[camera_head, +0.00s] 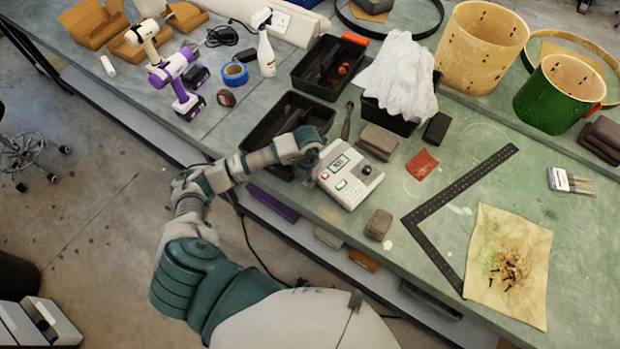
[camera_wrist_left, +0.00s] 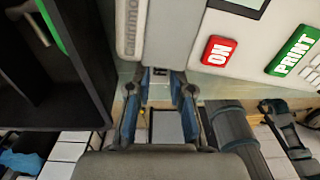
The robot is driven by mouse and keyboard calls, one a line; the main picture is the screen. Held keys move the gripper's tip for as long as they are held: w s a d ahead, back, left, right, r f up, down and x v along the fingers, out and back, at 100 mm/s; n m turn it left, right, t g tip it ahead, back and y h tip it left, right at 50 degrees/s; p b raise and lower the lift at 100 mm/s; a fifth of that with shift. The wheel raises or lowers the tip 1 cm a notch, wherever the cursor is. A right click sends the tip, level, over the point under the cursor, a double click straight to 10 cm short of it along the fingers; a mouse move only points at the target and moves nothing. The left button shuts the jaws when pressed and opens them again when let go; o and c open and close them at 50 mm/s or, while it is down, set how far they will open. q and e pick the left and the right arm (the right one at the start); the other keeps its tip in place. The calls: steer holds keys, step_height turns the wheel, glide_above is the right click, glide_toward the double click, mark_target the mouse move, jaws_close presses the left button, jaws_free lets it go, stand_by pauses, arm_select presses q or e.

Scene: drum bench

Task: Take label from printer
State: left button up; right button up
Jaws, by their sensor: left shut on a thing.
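The label printer (camera_head: 348,173), a pale box with a small display and red and green buttons, sits on the green bench near its front edge. In the left wrist view, the printer's face (camera_wrist_left: 248,30) shows a red ON button and a green PRINT button. My left gripper (camera_head: 312,158) is at the printer's left side. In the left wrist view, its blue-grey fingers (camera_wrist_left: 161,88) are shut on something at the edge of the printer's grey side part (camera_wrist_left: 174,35). I cannot clearly make out a label there. My right gripper is not in view.
A black tray (camera_head: 262,135) lies just left of the printer. Grey blocks (camera_head: 379,141) stand behind it and a small block (camera_head: 378,224) stands in front. A black metal square (camera_head: 432,225) lies to the right. The bench's front edge is close to my left arm.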

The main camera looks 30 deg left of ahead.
arm_select(q)
steer(key=shift+s+a+p, duration=0.2)
steer(key=shift+s+p, duration=0.3)
steer(key=shift+s, duration=1.1)
steer(key=shift+r, duration=0.1)
stand_by(0.5)
steer(key=shift+r+p, duration=0.3)
steer(key=shift+r, duration=0.05)
steer(key=shift+r+p, duration=0.45)
steer(key=shift+r, duration=0.2)
steer(key=shift+r+p, duration=1.6)
steer(key=shift+r, duration=0.8)
